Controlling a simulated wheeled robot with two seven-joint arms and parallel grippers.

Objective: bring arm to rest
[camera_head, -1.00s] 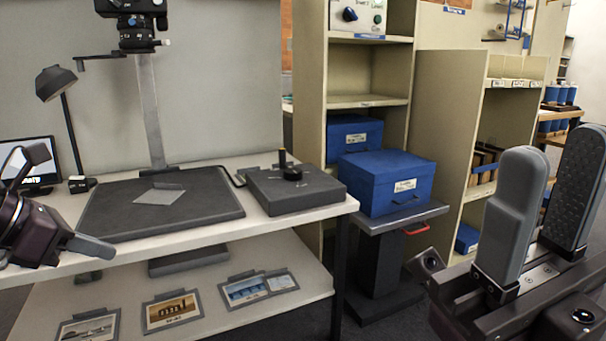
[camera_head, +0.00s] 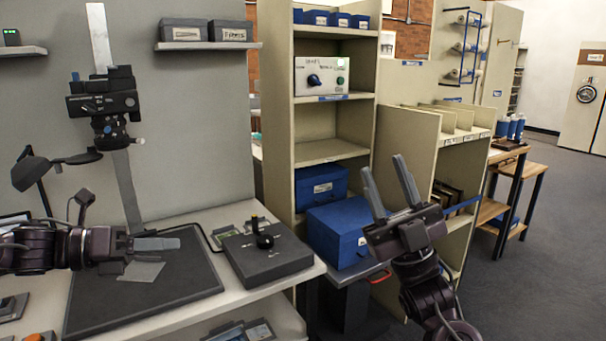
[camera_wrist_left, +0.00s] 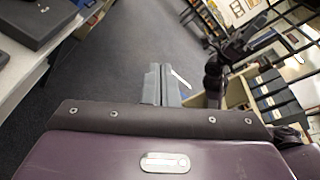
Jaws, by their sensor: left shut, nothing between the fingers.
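My left gripper (camera_head: 155,244) comes in from the left edge, over the dark copy board (camera_head: 190,285). Its fingers are together and hold nothing; they also show closed in the left wrist view (camera_wrist_left: 161,85). My right gripper (camera_head: 390,187) points upward in front of the shelves, with its two fingers spread and nothing between them. Behind and left of it, a blue archival box (camera_head: 337,236) sits on a small stand. A second blue box (camera_head: 320,187) is on the shelf behind.
A dark control box with a knob (camera_head: 265,252) stands at the table's right end. The copy stand column (camera_head: 128,190) rises behind my left gripper. A tall beige shelf unit (camera_head: 335,151) stands behind the blue boxes. Open floor (camera_head: 540,250) lies at the right.

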